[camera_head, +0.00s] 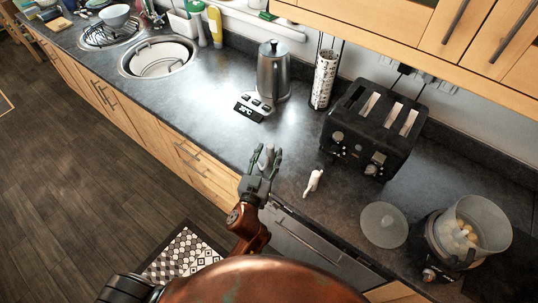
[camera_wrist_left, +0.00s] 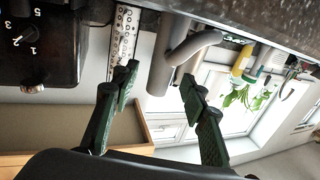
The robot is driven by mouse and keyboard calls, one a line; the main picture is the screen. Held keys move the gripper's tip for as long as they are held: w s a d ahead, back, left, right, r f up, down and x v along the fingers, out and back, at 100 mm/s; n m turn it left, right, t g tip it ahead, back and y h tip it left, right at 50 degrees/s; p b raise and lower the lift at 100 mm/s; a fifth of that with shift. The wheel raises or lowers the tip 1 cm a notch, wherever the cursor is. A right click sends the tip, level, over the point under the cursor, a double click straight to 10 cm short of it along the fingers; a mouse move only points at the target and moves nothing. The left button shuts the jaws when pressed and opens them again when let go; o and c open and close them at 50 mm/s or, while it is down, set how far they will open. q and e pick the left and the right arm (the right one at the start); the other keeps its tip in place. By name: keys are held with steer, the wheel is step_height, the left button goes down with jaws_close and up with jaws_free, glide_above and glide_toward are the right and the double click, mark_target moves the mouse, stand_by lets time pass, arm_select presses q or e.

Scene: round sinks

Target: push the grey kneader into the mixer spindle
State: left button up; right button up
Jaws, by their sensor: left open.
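My left gripper (camera_head: 267,158) is open over the front edge of the counter, left of the mixer. A grey piece that looks like the kneader (camera_head: 269,154) shows between its fingers. The mixer (camera_head: 440,250) stands at the right end of the counter with a clear bowl holding pale yellowish lumps. Its spindle cannot be made out. My right gripper is not in view.
A round translucent lid (camera_head: 384,224) lies left of the mixer. A small white piece (camera_head: 313,182) lies right of my gripper. A black toaster (camera_head: 370,130), a kettle (camera_head: 272,72) and a scale (camera_head: 254,106) stand behind. The counter left of the gripper is clear.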

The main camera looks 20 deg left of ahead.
arm_select(q)
steer(key=shift+w, duration=1)
steer(key=c, duration=1.1)
jaws_close()
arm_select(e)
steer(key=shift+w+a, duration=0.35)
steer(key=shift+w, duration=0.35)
